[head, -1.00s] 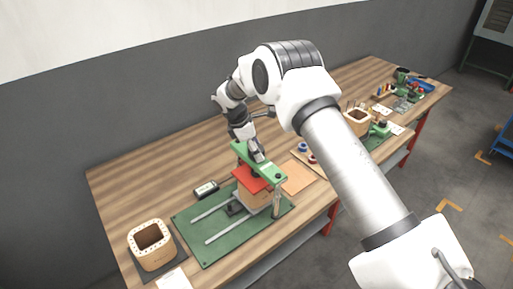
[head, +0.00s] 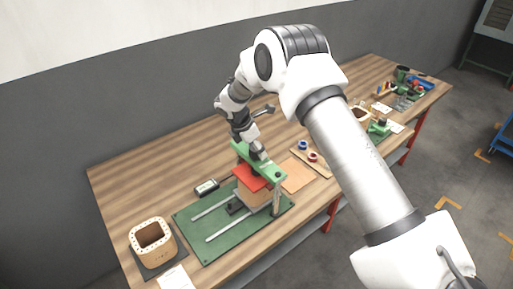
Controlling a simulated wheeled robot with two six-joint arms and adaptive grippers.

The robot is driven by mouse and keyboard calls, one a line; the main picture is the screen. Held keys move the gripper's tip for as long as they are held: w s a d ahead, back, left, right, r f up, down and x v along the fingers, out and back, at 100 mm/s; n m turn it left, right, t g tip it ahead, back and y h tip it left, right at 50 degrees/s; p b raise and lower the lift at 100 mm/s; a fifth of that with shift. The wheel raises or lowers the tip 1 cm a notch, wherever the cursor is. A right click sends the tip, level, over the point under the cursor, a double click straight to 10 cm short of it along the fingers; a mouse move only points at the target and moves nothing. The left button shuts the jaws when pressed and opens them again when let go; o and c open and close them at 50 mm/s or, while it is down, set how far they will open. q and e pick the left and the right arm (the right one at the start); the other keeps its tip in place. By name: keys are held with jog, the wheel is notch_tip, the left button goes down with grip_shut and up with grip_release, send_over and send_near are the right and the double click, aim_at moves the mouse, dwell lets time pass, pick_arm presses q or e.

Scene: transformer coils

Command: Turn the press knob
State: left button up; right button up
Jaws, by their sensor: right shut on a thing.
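The press stands on a green base plate (head: 243,236) near the front of the bench. It has a green top beam (head: 273,177), a red plate (head: 246,180) under the beam and a tan block (head: 250,197) below that. My right gripper (head: 257,153) reaches down onto the top of the beam from behind. It is shut on the press knob, which is mostly hidden by the fingers. My left gripper is not in view.
A tan coil form (head: 149,236) stands on a dark mat at the left. A small meter (head: 206,188) lies behind the press. A tan sheet (head: 297,177) and spools (head: 312,157) lie to the right. My arm hides part of the bench.

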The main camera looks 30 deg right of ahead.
jog(key=shift+w+r, duration=0.1)
jog(key=shift+r, duration=0.05)
jog(key=o, duration=1.2)
jog(key=shift+c, duration=0.2)
jog(key=v, duration=1.2)
